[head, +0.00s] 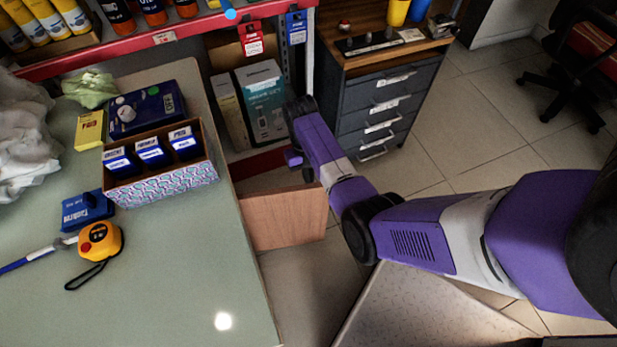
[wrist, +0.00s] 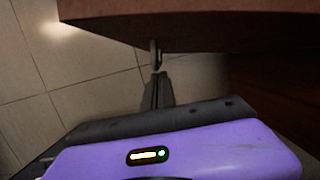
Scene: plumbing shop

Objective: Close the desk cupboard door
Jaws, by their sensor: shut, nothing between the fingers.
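The desk cupboard door (head: 285,216) is a brown wooden panel. In the head view it stands open, sticking out to the right from the side of the green-topped desk (head: 225,270). My arm reaches across from the right, with its wrist end above and behind the door's outer end; the fingertips cannot be made out there. In the wrist view my gripper (wrist: 156,58) is shut and empty, pointing at a brown wooden panel (wrist: 200,24) that crosses the top. The tips are close to its lower edge; I cannot tell whether they touch.
A dark drawer cabinet (head: 376,112) stands beyond my wrist, and a red shelf with boxes (head: 262,100) is behind the desk. An organizer box (head: 165,190) and a tape measure (head: 100,241) lie on the desk. Tiled floor (head: 450,130) is open at the right.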

